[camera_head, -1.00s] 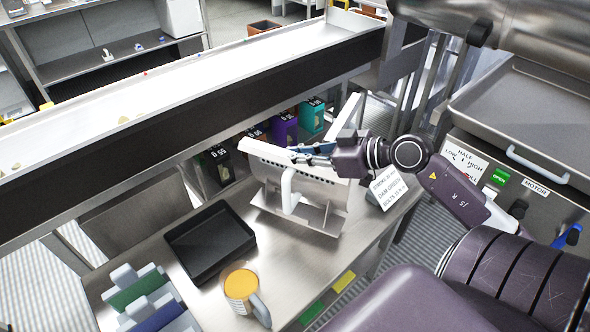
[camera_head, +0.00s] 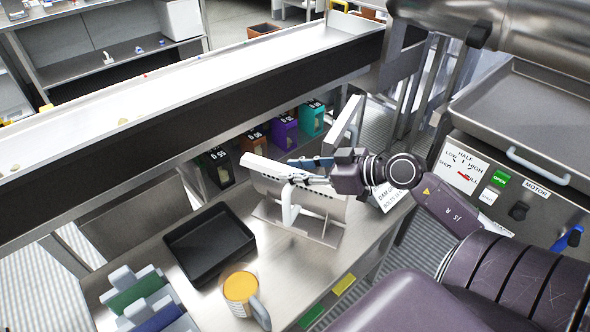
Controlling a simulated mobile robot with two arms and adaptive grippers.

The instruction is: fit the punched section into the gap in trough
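The punched section (camera_head: 268,170) is a pale panel with a row of holes. It is at the middle of the steel bench, by a white upright handle (camera_head: 288,207) and thin plates (camera_head: 325,225). My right gripper (camera_head: 288,170) reaches in from the right, its blue and grey fingers over the panel and handle top. The fingers look apart, but I cannot tell whether they hold something. The long white trough (camera_head: 215,85) runs behind the bench from lower left to upper right. I cannot make out its gap. My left gripper is out of view.
On the bench (camera_head: 275,270) are an empty black tray (camera_head: 208,245), a yellow-topped mug (camera_head: 240,288) and a rack with green and blue pieces (camera_head: 145,300). Several coloured seasoning boxes (camera_head: 284,130) stand below the trough. A motor control panel (camera_head: 515,195) is at the right.

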